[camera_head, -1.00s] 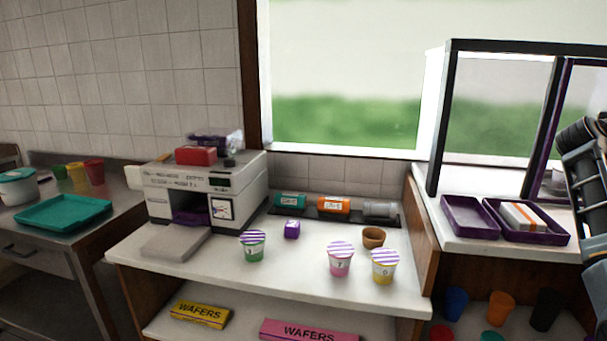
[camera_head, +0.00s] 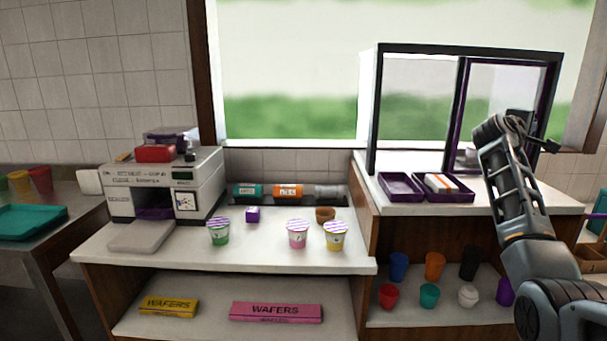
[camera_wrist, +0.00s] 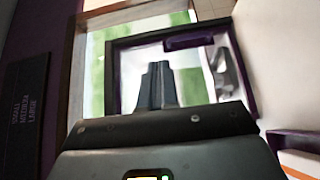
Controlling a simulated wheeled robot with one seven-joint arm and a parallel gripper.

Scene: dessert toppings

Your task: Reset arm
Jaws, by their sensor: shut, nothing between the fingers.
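My arm rises on the right side of the head view, bent at its top in front of the glass-fronted case. My gripper (camera_wrist: 157,85) shows in the wrist view with its two dark fingers together and nothing between them. It faces the purple-framed opening of the case, with a window and greenery behind. In the head view the fingers are too small and partly hidden to make out. My gripper touches nothing that I can see.
Purple trays (camera_head: 401,187) lie by the black-framed case (camera_head: 371,110). Coloured cups (camera_head: 399,266) and wafer boxes (camera_head: 277,312) stand on the shelves below. Space above the counter is clear.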

